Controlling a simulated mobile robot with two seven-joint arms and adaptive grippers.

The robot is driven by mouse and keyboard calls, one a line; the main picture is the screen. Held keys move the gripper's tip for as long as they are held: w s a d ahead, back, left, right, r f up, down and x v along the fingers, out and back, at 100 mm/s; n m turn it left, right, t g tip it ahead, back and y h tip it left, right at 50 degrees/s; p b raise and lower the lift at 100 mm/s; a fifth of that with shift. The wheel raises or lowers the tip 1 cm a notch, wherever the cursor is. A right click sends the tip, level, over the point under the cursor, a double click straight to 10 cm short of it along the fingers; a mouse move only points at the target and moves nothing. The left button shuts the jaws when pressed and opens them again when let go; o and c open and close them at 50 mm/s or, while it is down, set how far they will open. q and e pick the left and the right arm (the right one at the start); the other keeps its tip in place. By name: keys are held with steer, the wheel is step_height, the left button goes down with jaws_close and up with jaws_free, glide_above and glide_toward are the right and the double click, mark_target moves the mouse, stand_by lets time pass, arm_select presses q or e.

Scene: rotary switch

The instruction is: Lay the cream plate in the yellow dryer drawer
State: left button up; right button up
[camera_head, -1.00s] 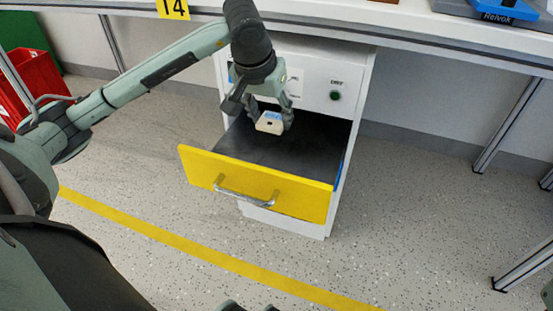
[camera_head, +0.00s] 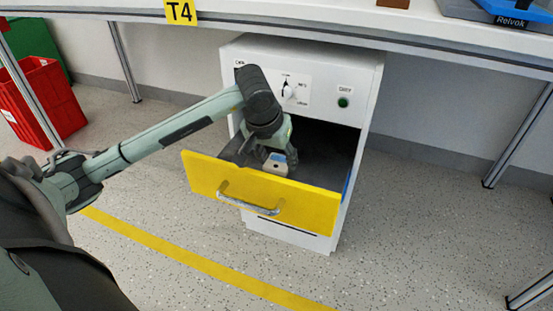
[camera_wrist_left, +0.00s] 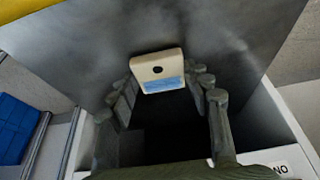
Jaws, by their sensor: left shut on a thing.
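The yellow dryer drawer (camera_head: 312,207) is pulled open from a white cabinet, with a silver handle on its front and a dark grey inside. My left gripper (camera_head: 279,160) is down inside the drawer, behind the yellow front, and shut on the small cream plate (camera_head: 275,168). In the left wrist view the cream plate (camera_wrist_left: 158,66) shows at the fingertips, with a dark hole and a blue label, over the grey drawer floor. I cannot tell whether the plate touches the floor. The drawer front hides part of the inside. My right gripper is not in view.
The white cabinet (camera_head: 240,57) has a rotary knob (camera_head: 289,90) and a green button (camera_head: 343,103). A table (camera_head: 420,35) overhangs it. A red crate (camera_head: 45,100) stands at the left. The floor to the right is clear.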

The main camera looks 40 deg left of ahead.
arm_select(q)
steer(key=shift+f, duration=0.2)
steer(key=o, duration=1.1)
steer(key=shift+o, duration=0.2)
steer(key=shift+r, duration=0.1)
steer(key=shift+r, duration=0.25)
steer(key=p+v, duration=0.3)
steer(key=v, duration=0.8)
steer(key=shift+s+r, duration=0.25)
steer(key=shift+r, duration=0.05)
